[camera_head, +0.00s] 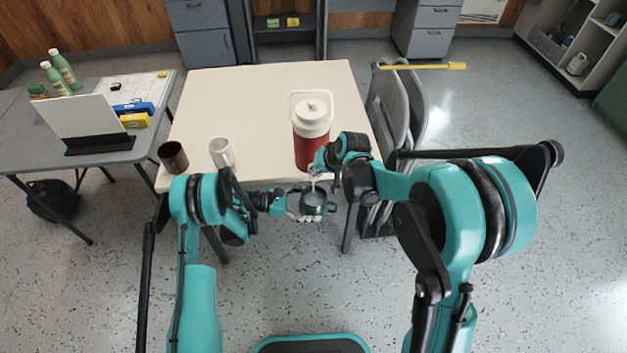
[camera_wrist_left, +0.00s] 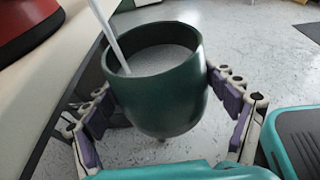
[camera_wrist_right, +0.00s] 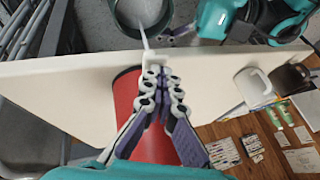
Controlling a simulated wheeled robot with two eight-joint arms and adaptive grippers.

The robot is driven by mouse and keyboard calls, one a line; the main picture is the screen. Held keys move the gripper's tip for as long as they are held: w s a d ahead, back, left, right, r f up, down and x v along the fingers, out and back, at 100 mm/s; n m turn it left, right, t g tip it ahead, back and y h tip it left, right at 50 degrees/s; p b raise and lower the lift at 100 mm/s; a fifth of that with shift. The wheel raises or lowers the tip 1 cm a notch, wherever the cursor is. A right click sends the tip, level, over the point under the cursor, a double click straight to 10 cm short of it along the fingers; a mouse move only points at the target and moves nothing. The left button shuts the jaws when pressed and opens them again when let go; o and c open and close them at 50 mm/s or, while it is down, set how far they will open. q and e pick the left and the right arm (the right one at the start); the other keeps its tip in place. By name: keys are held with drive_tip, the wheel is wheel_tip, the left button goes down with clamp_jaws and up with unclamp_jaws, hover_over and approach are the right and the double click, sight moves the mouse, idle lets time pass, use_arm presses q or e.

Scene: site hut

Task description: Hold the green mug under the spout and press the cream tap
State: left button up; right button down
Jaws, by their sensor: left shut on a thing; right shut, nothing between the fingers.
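The red drinks jug (camera_head: 311,150) with a cream lid stands at the table's front edge. The green mug (camera_head: 313,204) is upright just beyond that edge, below the jug's spout. My left gripper (camera_head: 303,214) is shut on the mug; in the left wrist view its fingers sit either side of the mug (camera_wrist_left: 158,95). A thin pale stream (camera_wrist_left: 108,35) runs down into the mug, with a pale grey surface inside. My right gripper (camera_wrist_right: 163,78) is shut and empty at the jug's front, where the stream starts.
On the table (camera_head: 265,95), a white mug (camera_head: 221,153) and a dark brown cup (camera_head: 173,157) stand to the left. Folded grey chairs (camera_head: 398,110) stand close at the table's right side. The table's middle is clear.

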drive_tip(key=shift+r, duration=2.45)
drive_tip(key=s+d+r, duration=0.5)
drive_tip(key=s+d, duration=0.3)
drive_tip(key=shift+d, duration=0.1)
